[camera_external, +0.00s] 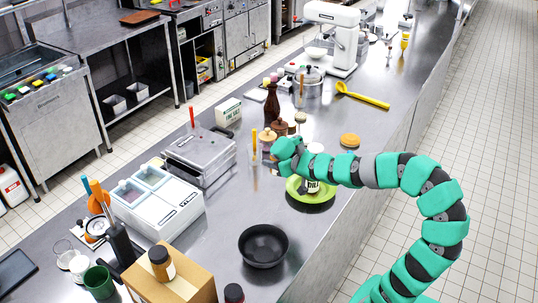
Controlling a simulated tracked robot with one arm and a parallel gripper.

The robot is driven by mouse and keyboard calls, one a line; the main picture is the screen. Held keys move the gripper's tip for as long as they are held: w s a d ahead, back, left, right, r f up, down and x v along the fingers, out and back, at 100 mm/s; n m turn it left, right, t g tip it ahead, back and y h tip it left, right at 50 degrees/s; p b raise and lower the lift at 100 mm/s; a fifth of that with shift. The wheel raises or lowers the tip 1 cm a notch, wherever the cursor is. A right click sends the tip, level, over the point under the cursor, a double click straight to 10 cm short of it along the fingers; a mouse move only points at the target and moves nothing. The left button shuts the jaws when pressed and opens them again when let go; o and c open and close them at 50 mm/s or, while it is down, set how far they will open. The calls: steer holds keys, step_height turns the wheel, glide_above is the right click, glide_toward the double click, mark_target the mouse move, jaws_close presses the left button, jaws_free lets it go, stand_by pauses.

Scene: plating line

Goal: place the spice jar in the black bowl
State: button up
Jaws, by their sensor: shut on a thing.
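The spice jar (313,187), with a pale label and dark lettering, shows just below my arm at the lime-green plate (301,203). Its upper part is hidden by my arm. I cannot tell whether it touches the plate. My gripper (309,178) is at the jar and appears shut on it; the fingertips are mostly hidden behind my teal arm links. The black bowl (263,246) stands empty on the steel counter, nearer the camera and left of the plate.
A cardboard box (196,284) with an amber jar (161,263) on it stands left of the bowl. A dark-lidded jar (234,293) is at the bottom edge. White bins (157,200) and a steel box (200,155) stand left. Bare counter lies between plate and bowl.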

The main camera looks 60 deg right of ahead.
steer(key=s+a+f+n+y+b, duration=0.1)
steer(key=s+a+n+y, duration=0.4)
steer(key=s, duration=0.5)
steer(key=s+a+r+n+g+y+b, duration=0.1)
steer(key=s+a+r+n+g+y, duration=0.3)
steer(key=s+a, duration=0.35)
steer(key=s+a+r+n+g+y+b, duration=0.1)
steer(key=s+a+r+n+g+y, duration=0.25)
steer(key=s+a+n+y, duration=0.35)
steer(key=b, duration=0.1)
glide_above(268, 248)
steer(key=shift+t+h, duration=0.25)
steer(key=shift+h, duration=0.05)
steer(key=shift+f, duration=9)
steer(key=shift+f+b, duration=0.5)
steer(key=shift+b, duration=0.6)
steer(key=o, duration=1.1)
